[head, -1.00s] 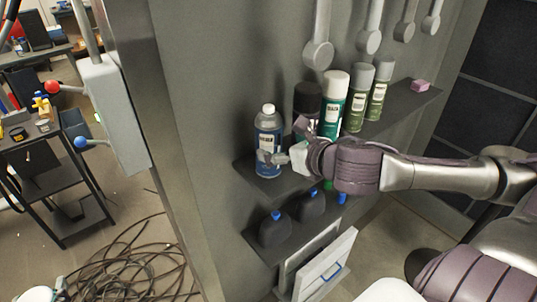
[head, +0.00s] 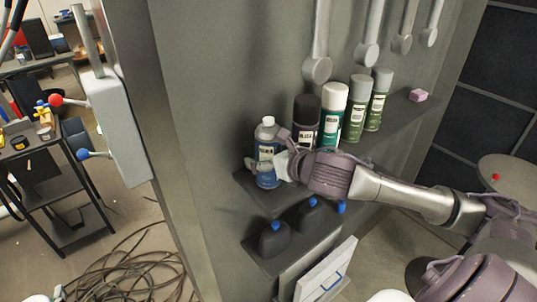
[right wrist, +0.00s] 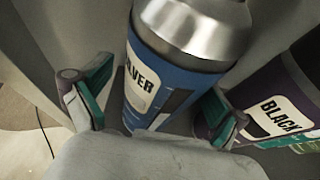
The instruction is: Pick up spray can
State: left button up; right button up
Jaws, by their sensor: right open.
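The blue spray can (head: 267,155) with a silver shoulder and pale cap stands upright at the left end of the upper shelf. In the right wrist view the same can (right wrist: 180,60) carries a label ending in "LVER". My right gripper (head: 266,165) is at the can's lower body, coming in from the right. In the right wrist view my right gripper (right wrist: 155,100) is open, with one green-padded finger on each side of the can. The right finger looks close to the can; contact cannot be told.
A dark can (head: 306,122) labelled "BLACK" stands right beside the right finger. A green can with a white cap (head: 332,117) and two green cans stand further right, then a pink block (head: 418,95).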

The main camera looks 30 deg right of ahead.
aim_at(268, 117)
jog(key=shift+r, duration=0.1)
jog(key=c, duration=1.4)
jog(key=shift+r, duration=0.1)
notch_tip(268, 117, up, 10)
jog(key=shift+f+p, duration=0.1)
jog(key=shift+p, duration=0.3)
